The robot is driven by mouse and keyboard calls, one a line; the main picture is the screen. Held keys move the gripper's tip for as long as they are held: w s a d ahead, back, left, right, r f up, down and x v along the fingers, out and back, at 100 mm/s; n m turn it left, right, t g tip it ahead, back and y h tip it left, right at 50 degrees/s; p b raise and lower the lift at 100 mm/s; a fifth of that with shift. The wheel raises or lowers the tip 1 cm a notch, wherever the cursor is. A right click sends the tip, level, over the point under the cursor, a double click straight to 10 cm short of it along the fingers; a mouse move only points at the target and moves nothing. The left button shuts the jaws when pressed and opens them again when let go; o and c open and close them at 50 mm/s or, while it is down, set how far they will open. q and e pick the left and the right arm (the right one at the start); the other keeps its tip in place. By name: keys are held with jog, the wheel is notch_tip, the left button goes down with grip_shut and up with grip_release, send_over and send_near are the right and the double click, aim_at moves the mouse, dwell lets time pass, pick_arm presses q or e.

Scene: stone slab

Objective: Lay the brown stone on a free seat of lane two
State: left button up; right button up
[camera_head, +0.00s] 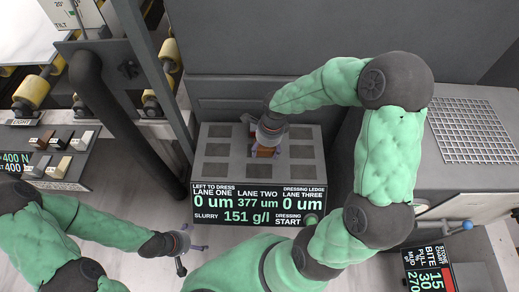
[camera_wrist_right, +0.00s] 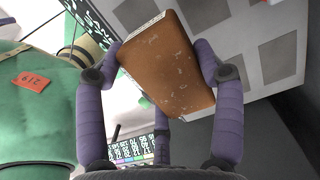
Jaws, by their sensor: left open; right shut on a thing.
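The brown stone (camera_wrist_right: 168,62) is a flat orange-brown block with pale specks and a light edge. My right gripper (camera_head: 264,150) is shut on it, purple fingers on both sides in the right wrist view (camera_wrist_right: 160,75). It is over the middle column, lane two, of the grey dressing ledge (camera_head: 238,166). The stone shows as a small orange patch in the head view (camera_head: 265,153). I cannot tell whether it touches the ledge. Part of lane two is hidden by the gripper; a dark seat (camera_head: 260,171) in front looks empty. My left gripper (camera_head: 190,249) is open and empty, low at left.
A rack at left holds several stones (camera_head: 47,152). The ledge's front display (camera_head: 255,204) reads 377 um for lane two and 0 um for lanes one and three. The visible side seats (camera_head: 217,150) look empty. A metal grating (camera_head: 472,130) lies at right.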

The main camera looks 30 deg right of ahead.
jog(key=w+f, duration=0.2)
jog(key=w+f+b, duration=0.1)
jog(key=f, duration=0.1)
jog(key=w+d+f+b, duration=0.1)
jog(key=w+f, duration=0.1)
jog(key=shift+w, duration=0.35)
jog(key=shift+w+d+f, duration=0.1)
jog(key=shift+w+f, duration=0.1)
jog(key=shift+f, duration=0.1)
notch_tip(320, 180, down, 3)
jog(key=shift+r+b, duration=0.1)
jog(key=shift+b, duration=0.55)
jog(key=o, duration=1.3)
